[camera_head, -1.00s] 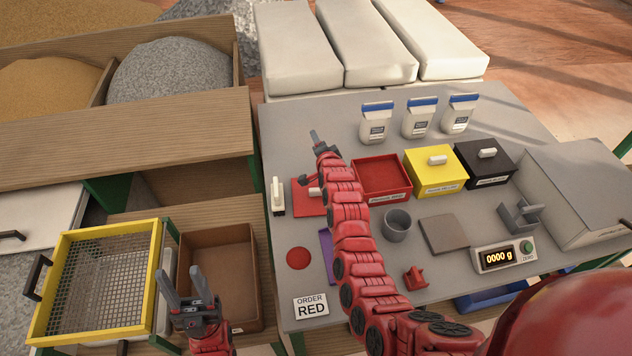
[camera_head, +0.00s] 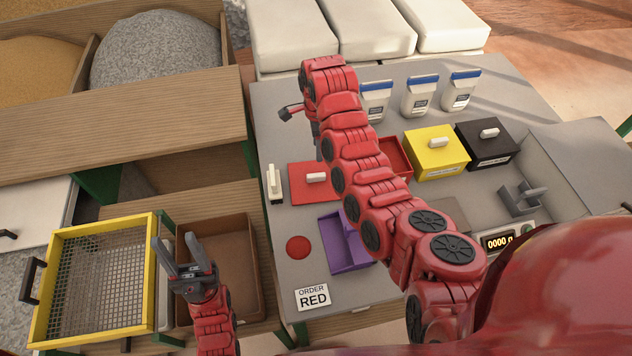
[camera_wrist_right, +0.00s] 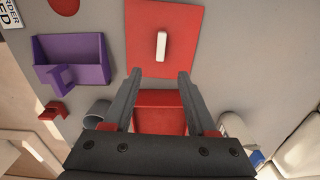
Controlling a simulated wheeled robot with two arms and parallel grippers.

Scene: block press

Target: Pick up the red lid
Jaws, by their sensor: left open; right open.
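The red lid (camera_head: 302,181) lies flat on the grey bench, with a white bar handle on top. In the right wrist view the lid (camera_wrist_right: 184,58) is just beyond my right fingertips, its handle upright in the picture and roughly in line with the gap. My left gripper (camera_head: 175,242) is open and empty, over the brown tray and sieve area at the lower left.
The red box (camera_wrist_right: 160,112) shows between my right fingers, partly hidden. A yellow-framed sieve (camera_head: 95,275) is at left.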

